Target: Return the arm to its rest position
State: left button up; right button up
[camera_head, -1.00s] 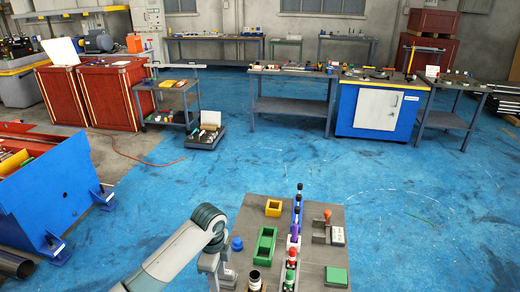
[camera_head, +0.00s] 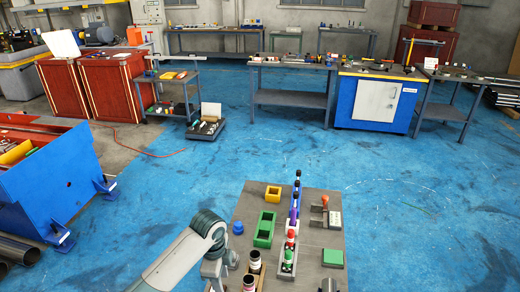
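My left arm comes in from the lower left and bends down at a grey joint beside the left edge of the worktable (camera_head: 325,228). My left gripper (camera_head: 217,278) is at the bottom of the view, low beside the table's near left part. Its fingers are too small and cut off to tell whether they are open or shut, and I see nothing clearly held. My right gripper cannot be made out. A small dark shape at the bottom edge is too cut off to identify.
On the table are a yellow box (camera_head: 273,194), a green box (camera_head: 264,230), a row of coloured-cap tubes (camera_head: 293,215), a grey device with an orange knob (camera_head: 325,211), a green block (camera_head: 332,258) and black-topped cylinders (camera_head: 254,261). Blue floor beyond is open.

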pick_arm(q)
jog(key=s+f+n+t+h, duration=0.1)
jog(key=s+f+n, duration=0.25)
jog(key=s, duration=0.55)
jog(key=s+f+n+t+h, duration=0.1)
jog(key=s+f+n, duration=0.1)
jog(key=s+n, duration=0.45)
jog(key=s+a+r+n+t+y, duration=0.1)
jog(key=s+a+n, duration=0.4)
jog(key=s, duration=0.4)
jog(key=s+a+r+n+y, duration=0.1)
jog(key=s+a+r+n, duration=0.15)
jog(key=s+a, duration=0.45)
notch_tip(320, 180, down, 29)
jog(key=s+d+g+b, duration=0.1)
jog(key=s, duration=0.1)
jog(key=s+a+f+g+b, duration=0.1)
jog(key=s+a+f, duration=0.2)
jog(key=s+f, duration=1.5)
jog(key=shift+s+f+y, duration=0.25)
jog(key=shift+f+y, duration=0.05)
jog(key=shift+f, duration=0.3)
jog(key=shift+m, duration=0.25)
